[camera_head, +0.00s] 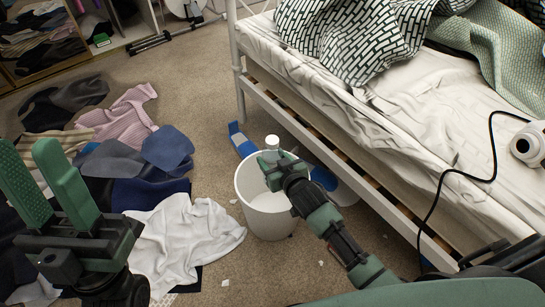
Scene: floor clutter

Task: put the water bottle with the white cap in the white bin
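The white bin (248,200) stands upright on the carpet beside the bed frame. The water bottle with the white cap (272,142) shows at the bin's far rim; its cap sticks up just beyond my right gripper (273,158). Most of the bottle's body is hidden behind the gripper and cannot be made out. My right gripper is over the bin's opening and looks shut on the bottle just below the cap. My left gripper (44,180) is at the lower left, its two green fingers apart and empty, above the clothes.
A pile of clothes (140,165) covers the left floor, with a white cloth (185,238) close to the bin. A bed (400,120) fills the right side. A blue object (240,140) lies behind the bin.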

